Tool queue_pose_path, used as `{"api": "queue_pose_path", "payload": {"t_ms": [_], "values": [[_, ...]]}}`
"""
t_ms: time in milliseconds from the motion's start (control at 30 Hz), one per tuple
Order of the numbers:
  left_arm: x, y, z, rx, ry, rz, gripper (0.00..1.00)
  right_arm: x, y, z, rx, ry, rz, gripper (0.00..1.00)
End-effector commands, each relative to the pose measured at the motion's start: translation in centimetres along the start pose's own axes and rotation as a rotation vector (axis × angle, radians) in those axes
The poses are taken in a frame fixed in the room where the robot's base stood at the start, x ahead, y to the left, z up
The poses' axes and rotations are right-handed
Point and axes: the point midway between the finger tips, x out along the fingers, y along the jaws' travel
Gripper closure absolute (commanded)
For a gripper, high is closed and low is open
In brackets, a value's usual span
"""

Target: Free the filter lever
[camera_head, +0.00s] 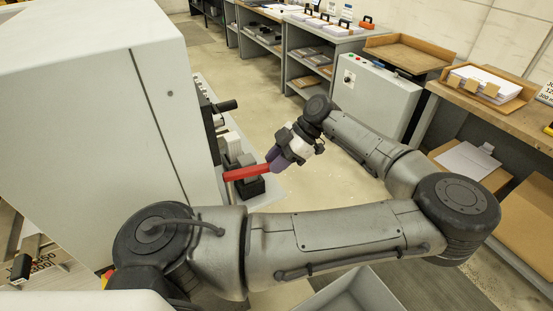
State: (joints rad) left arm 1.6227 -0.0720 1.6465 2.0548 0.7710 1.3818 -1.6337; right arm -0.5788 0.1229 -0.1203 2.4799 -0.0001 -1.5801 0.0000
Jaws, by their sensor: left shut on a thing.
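The red lever (245,173) sticks out to the right, nearly level, from the dark fittings low on the side of the large pale machine (150,120). I take it to be the filter lever. My left gripper (274,160), with purple fingertips, is shut on the lever's outer end. The fingers cover that end, so the tip of the lever is hidden. My right gripper is not in view.
A black handle (224,106) juts out above the lever. A grey control cabinet (372,92) stands behind my arm. A workbench with a cardboard tray of paper (488,82) is at the right. A grey bin (358,290) stands at the bottom. Floor between machine and cabinet is clear.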

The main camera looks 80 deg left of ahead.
Motion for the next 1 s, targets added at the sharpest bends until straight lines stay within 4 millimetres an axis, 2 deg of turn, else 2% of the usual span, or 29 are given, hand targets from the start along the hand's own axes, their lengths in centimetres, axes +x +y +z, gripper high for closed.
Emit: {"api": "queue_pose_path", "payload": {"t_ms": [467,500,600,733,1000], "values": [[-0.03,-0.19,0.03,0.013,-0.001,0.006,1.00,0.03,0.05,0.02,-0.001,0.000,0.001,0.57],[-0.03,-0.19,0.03,0.013,0.000,0.006,0.71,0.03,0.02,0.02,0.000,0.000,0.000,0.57],[-0.02,-0.18,0.03,0.012,0.000,0.007,0.61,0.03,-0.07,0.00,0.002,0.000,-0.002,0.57],[-0.02,-0.17,0.03,0.010,0.000,0.007,0.49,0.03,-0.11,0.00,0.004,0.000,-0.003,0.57],[-0.18,-0.14,0.01,0.010,-0.001,0.007,0.49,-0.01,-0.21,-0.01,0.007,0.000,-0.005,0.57]]}}
